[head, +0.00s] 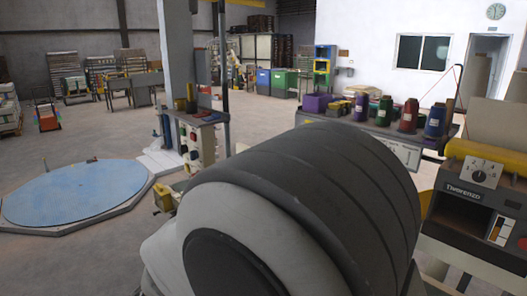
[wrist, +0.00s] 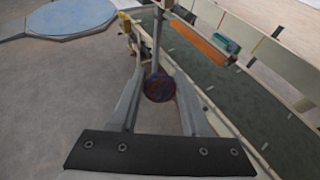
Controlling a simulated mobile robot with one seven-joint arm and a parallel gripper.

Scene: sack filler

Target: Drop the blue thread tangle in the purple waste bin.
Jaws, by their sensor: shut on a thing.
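My gripper (wrist: 159,86) shows in the wrist view, its two fingers closed on a small round dark-blue tangle with reddish strands, which I take as the blue thread tangle (wrist: 160,88). It sits between the fingertips, above the floor beside a long frame. The gripper and tangle do not show in the head view, where my own arm fills the middle. A purple box-shaped container (head: 317,102), perhaps the purple waste bin, stands at the left end of the spool bench in the head view. Its inside is hidden.
Several thread spools (head: 409,115) stand on the bench right of the purple container. A control box (head: 479,180) is at the right. A blue round platform (head: 75,193) lies at left. In the wrist view, a long frame with a dark green belt (wrist: 235,100) runs along the right.

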